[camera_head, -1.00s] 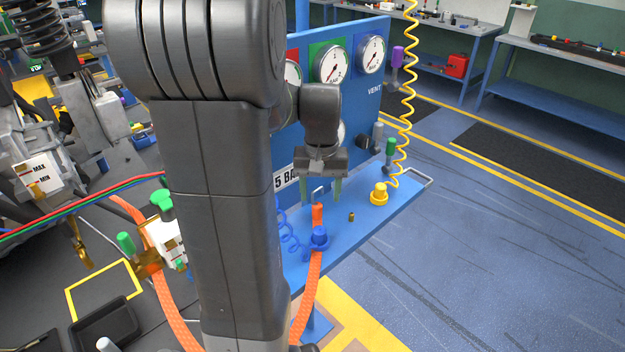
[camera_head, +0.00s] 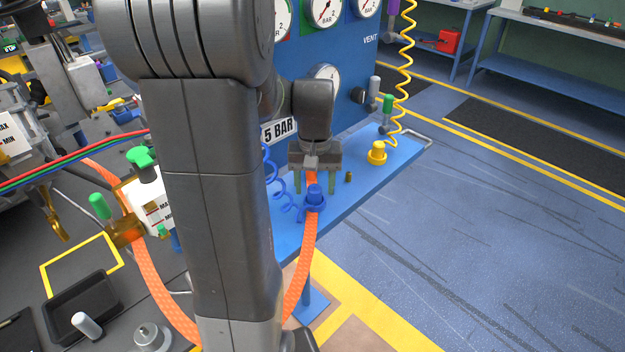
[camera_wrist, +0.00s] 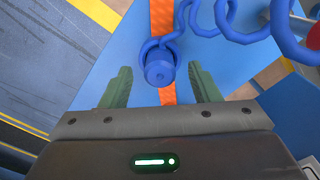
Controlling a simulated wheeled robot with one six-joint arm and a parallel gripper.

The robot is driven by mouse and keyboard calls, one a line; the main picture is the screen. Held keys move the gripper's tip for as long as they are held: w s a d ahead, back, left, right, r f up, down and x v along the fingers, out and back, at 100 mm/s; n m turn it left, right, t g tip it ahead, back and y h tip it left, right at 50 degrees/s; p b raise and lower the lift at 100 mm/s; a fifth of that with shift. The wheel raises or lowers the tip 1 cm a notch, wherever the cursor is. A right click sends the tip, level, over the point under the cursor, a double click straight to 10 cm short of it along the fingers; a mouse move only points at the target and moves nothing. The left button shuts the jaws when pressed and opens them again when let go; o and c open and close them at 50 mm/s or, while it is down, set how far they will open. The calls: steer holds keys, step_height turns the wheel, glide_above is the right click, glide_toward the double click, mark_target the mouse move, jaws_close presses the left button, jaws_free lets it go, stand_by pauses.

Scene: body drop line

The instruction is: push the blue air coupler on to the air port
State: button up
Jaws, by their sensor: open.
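The blue air coupler (camera_head: 314,196) stands on the blue bench ledge, with a coiled blue hose (camera_head: 272,170) leading to it. In the wrist view the coupler (camera_wrist: 159,68) lies just beyond and between the fingertips, not gripped. My gripper (camera_head: 314,184) is open, its two green fingers spread apart. In the head view it hangs low over the ledge, just behind the coupler; the wrist view shows it too (camera_wrist: 161,88). I cannot pick out the air port for certain.
An orange strap (camera_head: 308,255) runs by the coupler and over the ledge's front. A yellow coupler (camera_head: 377,152) with a coiled yellow hose, a small brass fitting (camera_head: 348,177) and a green-topped part (camera_head: 387,104) are to the right. The gauge panel (camera_head: 350,60) rises behind.

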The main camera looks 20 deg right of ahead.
mark_target(314, 187)
step_height(314, 187, down, 2)
steer(key=shift+f+b, duration=0.1)
steer(key=shift+b, duration=0.4)
jaws_close()
steer(key=shift+r+p, duration=3.05)
steer(key=shift+r, duration=0.6)
